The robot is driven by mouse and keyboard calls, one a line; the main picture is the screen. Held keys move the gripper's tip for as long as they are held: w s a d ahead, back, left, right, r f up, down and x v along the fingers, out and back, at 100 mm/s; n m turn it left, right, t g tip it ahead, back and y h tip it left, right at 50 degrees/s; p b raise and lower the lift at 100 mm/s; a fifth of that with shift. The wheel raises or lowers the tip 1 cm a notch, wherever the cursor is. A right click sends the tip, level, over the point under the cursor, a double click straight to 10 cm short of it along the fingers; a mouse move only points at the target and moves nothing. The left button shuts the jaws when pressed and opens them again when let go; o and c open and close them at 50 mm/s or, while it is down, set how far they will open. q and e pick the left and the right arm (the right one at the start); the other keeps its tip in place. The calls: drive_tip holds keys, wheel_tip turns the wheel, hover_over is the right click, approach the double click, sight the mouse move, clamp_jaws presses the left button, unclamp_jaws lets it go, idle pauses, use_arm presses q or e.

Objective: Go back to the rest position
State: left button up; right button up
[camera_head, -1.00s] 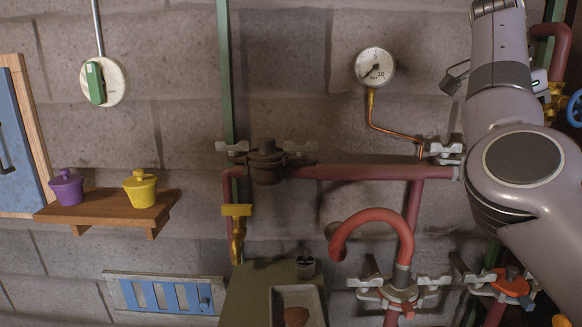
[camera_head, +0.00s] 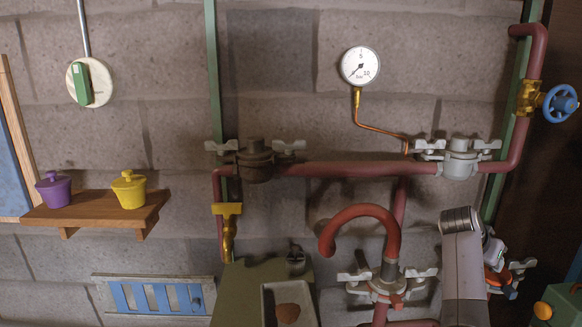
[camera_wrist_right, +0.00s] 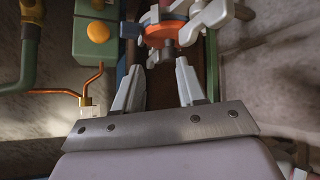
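My right arm (camera_head: 465,275) stands at the lower right of the head view, in front of the pipework. Its gripper cannot be made out there. In the right wrist view my right gripper (camera_wrist_right: 160,66) has its two fingers apart with nothing between them. Beyond the fingertips is a grey clamp with an orange part (camera_wrist_right: 165,32), which looks apart from them. The same orange part shows beside my arm in the head view (camera_head: 496,275), partly covered. My left gripper is in neither view.
A pressure gauge (camera_head: 360,66), a blue handwheel (camera_head: 560,103) and a curved red pipe (camera_head: 360,212) are on the wall. A shelf (camera_head: 95,212) holds a purple pot (camera_head: 53,190) and a yellow pot (camera_head: 131,190). A green box with an orange button (camera_head: 543,310) is lower right.

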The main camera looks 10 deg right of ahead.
drive_tip(key=s+a+f+n+t+y, duration=0.25)
drive_tip(key=s+a+f+n, duration=0.2)
drive_tip(key=f, duration=0.45)
drive_tip(key=s+a+f+n+t+y, duration=0.1)
drive_tip(key=s+a+f+n+t, duration=0.25)
drive_tip(key=a+f+n, duration=0.4)
drive_tip(key=s+a+f+n+y, duration=0.1)
drive_tip(key=s+a+f+y, duration=0.2)
drive_tip(key=s+a, duration=0.5)
drive_tip(key=s+a+f+n+t+y, duration=0.1)
drive_tip(key=s+a+f+y, duration=0.3)
drive_tip(key=s+a, duration=0.5)
drive_tip(key=shift+s+a+f+n+t, duration=0.3)
drive_tip(key=shift+a+f+n, duration=0.15)
drive_tip(key=shift+f+n, duration=0.15)
drive_tip(key=shift+y, duration=0.25)
